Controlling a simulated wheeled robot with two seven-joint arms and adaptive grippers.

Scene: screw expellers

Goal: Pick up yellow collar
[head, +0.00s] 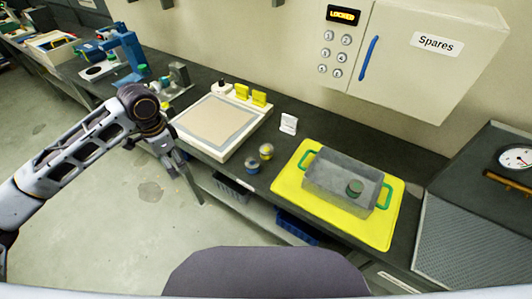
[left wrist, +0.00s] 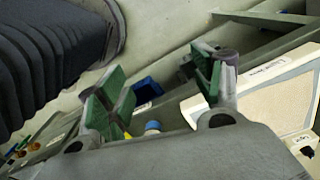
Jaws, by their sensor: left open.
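Two small grey cylinders stand on the dark bench, between the white board and the yellow mat. The rear one (head: 266,151) shows yellow. The front one (head: 251,166) shows blue and some yellow. Which of them is the yellow collar is too small to tell for certain. In the left wrist view a blue-topped cylinder (left wrist: 152,127) shows beyond the fingers, with a small yellow spot (left wrist: 127,135) to its left. My left gripper (head: 188,182) is open and empty, pointing down in front of the bench edge, left of the cylinders. My right gripper is out of view.
A grey bin (head: 325,190) with green handles sits on the yellow mat (head: 382,236), holding a green-topped cylinder (head: 354,188). The white-framed board (head: 224,151) lies left of the cylinders. A Spares cabinet (head: 425,55) hangs above.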

